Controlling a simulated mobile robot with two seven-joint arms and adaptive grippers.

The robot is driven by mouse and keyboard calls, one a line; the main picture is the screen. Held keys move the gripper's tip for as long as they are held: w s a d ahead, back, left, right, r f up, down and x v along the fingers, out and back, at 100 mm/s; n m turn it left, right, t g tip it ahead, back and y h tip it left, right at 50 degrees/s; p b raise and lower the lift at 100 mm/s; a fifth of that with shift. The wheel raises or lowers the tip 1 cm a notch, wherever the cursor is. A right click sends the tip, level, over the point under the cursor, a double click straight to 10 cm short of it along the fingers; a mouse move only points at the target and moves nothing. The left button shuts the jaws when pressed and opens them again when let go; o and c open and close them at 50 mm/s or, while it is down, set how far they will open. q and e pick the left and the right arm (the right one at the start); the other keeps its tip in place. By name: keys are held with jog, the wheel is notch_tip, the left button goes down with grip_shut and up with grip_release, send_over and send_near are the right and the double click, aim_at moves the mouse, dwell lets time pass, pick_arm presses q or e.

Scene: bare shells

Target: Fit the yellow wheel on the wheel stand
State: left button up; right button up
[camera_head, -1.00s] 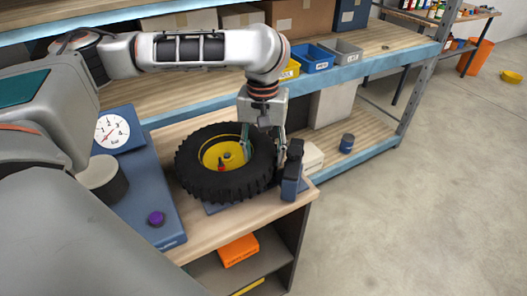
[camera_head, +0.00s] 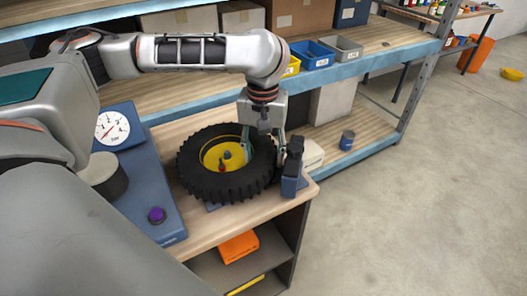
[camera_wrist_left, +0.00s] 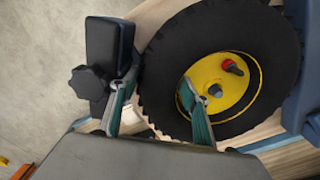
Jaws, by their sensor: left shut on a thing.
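The yellow wheel (camera_head: 223,154) has a thick black tyre and lies nearly flat over the wheel stand, which is mostly hidden under it. A blue stand part (camera_head: 290,183) with a dark upright block shows at the tyre's right side. A grey peg end (camera_wrist_left: 215,90) shows in the hub's middle, with a red piece (camera_wrist_left: 232,67) beside it. My left gripper (camera_head: 264,148) is shut on the tyre's right side, one finger inside the rim and one outside. The left wrist view shows its fingers (camera_wrist_left: 158,98) across the tyre. Whether the wheel rests fully on the stand is hidden. My right gripper is out of view.
A blue unit with a round gauge (camera_head: 112,129) and purple knob (camera_head: 156,215) stands close left of the wheel. Shelves behind hold blue (camera_head: 312,56) and other bins. A blue can (camera_head: 347,140) stands on the lower shelf. Open floor lies right.

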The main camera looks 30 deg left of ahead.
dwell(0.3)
pick_arm(q)
jog(key=o, duration=1.7)
jog(key=shift+s+a, duration=0.1)
jog(key=shift+d, duration=0.2)
jog(key=shift+c, duration=0.8)
jog(key=shift+r, duration=0.25)
jog(key=shift+r, duration=0.5)
jog(key=shift+o, duration=0.2)
jog(key=shift+r, duration=0.25)
